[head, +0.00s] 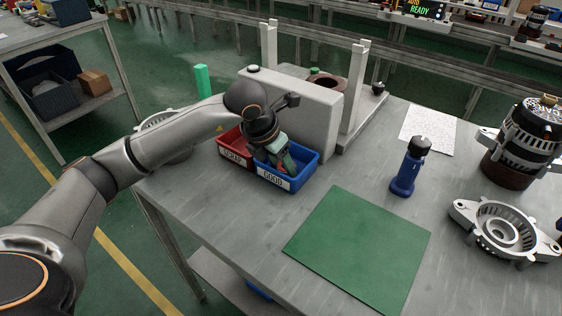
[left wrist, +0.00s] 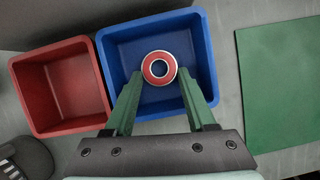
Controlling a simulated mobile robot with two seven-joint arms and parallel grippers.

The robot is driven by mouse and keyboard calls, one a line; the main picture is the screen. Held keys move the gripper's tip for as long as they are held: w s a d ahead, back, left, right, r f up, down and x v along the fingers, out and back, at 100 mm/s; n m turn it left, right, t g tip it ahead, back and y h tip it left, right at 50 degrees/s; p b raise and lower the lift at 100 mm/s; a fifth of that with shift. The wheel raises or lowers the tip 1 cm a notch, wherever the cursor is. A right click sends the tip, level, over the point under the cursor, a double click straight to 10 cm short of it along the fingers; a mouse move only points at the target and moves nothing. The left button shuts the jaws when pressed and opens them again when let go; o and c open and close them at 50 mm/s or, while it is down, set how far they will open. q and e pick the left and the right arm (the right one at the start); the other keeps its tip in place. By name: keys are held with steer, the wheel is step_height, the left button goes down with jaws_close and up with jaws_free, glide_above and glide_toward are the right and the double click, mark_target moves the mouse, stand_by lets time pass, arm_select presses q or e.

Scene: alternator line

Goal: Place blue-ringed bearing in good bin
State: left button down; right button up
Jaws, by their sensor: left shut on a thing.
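The blue bin (head: 292,183), labelled GOOD, stands on the grey table against the red bin. A bearing (left wrist: 159,68) shows in the left wrist view; its ring looks red, not blue, and the blue bin (left wrist: 206,50) shows through its hole. My left gripper (head: 284,165) is shut on the bearing, with its green fingers on either side of it, over the blue bin. My right gripper is not in view.
The red bin (head: 233,148), labelled SCRAP, adjoins the blue bin on the left. A grey fixture (head: 310,108) stands behind them. A green mat (head: 360,250) lies clear in front. A blue tool (head: 408,170), metal housing (head: 505,230) and alternator (head: 520,140) stand to the right.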

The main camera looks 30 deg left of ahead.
arm_select(q)
steer(key=shift+f, duration=0.1)
steer(key=c, duration=0.5)
jaws_free()
steer(key=shift+s+r, duration=0.1)
steer(key=shift+r, duration=0.4)
steer(key=v, duration=1.1)
steer(key=shift+s+r, duration=0.1)
steer(key=shift+r, duration=0.05)
